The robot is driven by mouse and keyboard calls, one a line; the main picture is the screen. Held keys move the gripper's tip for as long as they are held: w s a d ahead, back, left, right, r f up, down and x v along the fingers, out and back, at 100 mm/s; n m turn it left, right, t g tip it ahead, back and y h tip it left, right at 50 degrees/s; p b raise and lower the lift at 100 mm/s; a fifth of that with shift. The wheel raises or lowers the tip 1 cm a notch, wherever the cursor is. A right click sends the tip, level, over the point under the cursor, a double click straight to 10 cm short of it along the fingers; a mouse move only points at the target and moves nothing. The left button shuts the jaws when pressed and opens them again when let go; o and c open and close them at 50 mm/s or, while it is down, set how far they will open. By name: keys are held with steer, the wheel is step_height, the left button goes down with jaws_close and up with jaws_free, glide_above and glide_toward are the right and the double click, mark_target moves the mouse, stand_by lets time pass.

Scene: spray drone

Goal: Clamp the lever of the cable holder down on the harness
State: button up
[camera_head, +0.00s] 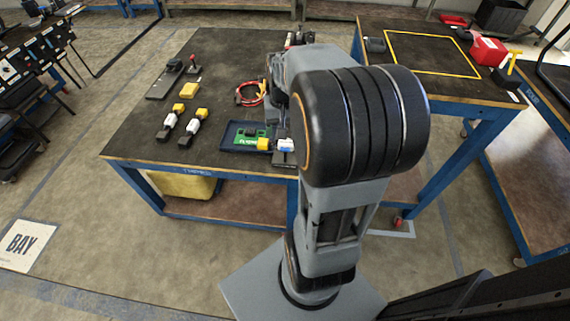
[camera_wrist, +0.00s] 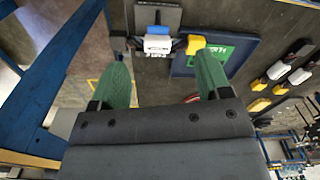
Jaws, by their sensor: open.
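My gripper (camera_wrist: 161,60) shows in the wrist view with its two green fingers wide apart and nothing between them. In the head view my arm hides it. Past the fingertips are a white and blue block (camera_wrist: 157,43), a grey plate (camera_wrist: 158,17) and a yellow block (camera_wrist: 195,44) at the edge of a dark blue tray (camera_wrist: 246,47) with a green board. In the head view a red and yellow cable loop (camera_head: 250,94), perhaps the harness, lies behind the tray. A small red-topped upright part (camera_head: 193,66) stands at the back left. I cannot tell which part is the cable holder's lever.
Several yellow, white and black connectors (camera_head: 170,125) lie left of the tray. A yellow block (camera_head: 190,90) and a dark plate (camera_head: 165,79) lie farther back. The right table (camera_head: 440,28) has a yellow outlined square and a red box (camera_head: 488,50). The left table's front-left corner is clear.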

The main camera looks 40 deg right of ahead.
mark_target(285, 151)
steer(key=shift+m, duration=0.4)
steer(key=f+b, duration=0.1)
steer(key=f, duration=0.3)
steer(key=w+d+f+b, duration=0.1)
steer(key=f, duration=0.7)
steer(key=shift+w+d+f+b, duration=0.2)
steer(key=shift+f+b, duration=0.1)
steer(key=shift+b, duration=0.1)
